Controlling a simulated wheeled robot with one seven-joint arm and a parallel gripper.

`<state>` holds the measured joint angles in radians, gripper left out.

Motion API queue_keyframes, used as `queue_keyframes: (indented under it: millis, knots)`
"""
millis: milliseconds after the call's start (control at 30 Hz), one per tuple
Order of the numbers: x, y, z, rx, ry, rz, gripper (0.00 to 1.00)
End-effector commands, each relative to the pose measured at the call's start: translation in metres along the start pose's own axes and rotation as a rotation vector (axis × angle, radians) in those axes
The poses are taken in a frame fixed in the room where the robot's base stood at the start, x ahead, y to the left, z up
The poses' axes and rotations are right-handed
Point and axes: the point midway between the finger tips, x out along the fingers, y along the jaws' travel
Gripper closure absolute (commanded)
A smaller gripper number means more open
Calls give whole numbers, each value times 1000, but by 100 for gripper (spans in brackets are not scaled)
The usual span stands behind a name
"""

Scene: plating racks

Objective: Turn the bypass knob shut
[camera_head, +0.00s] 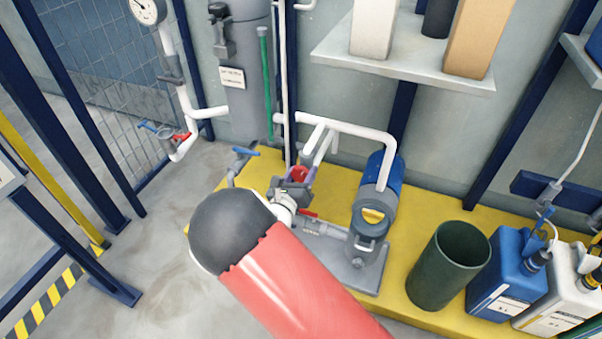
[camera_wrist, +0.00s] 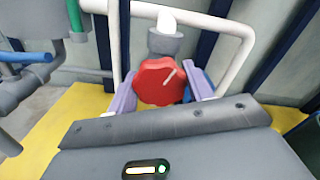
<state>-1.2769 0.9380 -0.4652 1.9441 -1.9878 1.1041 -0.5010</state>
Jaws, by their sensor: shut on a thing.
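The red bypass knob (camera_wrist: 157,82) has a lobed rim and a pale line on its face, slanting toward the upper right. It sits on a grey fitting of white pipe. In the head view the knob (camera_head: 299,173) shows as a small red patch, partly hidden by my gripper. My gripper (camera_wrist: 163,90) is shut on the knob, one lilac finger at each side of it. In the head view my gripper (camera_head: 297,184) is at the knob, left of the blue pump; my red and black arm covers the area in front.
A blue pump (camera_head: 385,180) stands right of the knob on the yellow platform (camera_head: 418,193). White pipe (camera_head: 350,127) arches close behind. A dark green bin (camera_head: 448,265) and blue jug (camera_head: 512,270) stand at right. Red and blue valve handles lie near the left pipe (camera_head: 184,105).

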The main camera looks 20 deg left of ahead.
Motion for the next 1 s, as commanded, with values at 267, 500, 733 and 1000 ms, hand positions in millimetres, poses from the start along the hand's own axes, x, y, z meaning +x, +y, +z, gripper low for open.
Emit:
queue_keyframes:
  millis: [267,500,733,1000]
  knots:
    - [0,0,-1,0,1,1,29]
    - [0,0,0,1,1,0,27]
    - [-19,1,0,1,2,4,27]
    - [-64,1,0,1,1,3,27]
